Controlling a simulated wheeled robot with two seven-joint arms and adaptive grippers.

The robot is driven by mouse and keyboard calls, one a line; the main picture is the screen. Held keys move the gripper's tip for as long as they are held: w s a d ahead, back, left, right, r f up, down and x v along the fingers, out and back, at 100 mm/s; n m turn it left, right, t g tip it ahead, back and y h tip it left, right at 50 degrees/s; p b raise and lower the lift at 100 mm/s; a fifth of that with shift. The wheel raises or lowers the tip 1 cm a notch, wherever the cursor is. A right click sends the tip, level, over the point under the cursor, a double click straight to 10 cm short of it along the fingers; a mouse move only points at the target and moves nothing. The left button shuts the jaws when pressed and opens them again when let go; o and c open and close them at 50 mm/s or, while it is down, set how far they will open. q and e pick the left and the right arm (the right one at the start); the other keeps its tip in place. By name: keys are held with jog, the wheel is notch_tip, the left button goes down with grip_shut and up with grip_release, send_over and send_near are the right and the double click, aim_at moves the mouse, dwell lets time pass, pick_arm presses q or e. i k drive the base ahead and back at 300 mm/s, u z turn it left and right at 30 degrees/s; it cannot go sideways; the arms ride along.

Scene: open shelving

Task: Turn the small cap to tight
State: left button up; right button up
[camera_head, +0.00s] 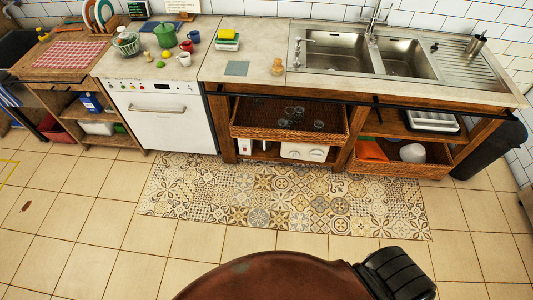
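A small tan object (277,66) stands on the worktop, left of the sink. It looks like a little jar or bottle with a knob-like top. It is too small to tell whether this top is the cap, or whether it is loose or tight. A flat grey-green square (237,68) lies just left of it. Neither of my grippers is in view.
The double sink (350,52) is right of the small object. A stack of sponges or cloths (227,40) is behind the square. A green pot (165,36) and cups stand on the left. A patterned mat (280,200) covers floor in front.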

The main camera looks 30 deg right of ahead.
aim_at(294, 154)
jog(key=i, duration=1.15)
jog(key=z, duration=0.65)
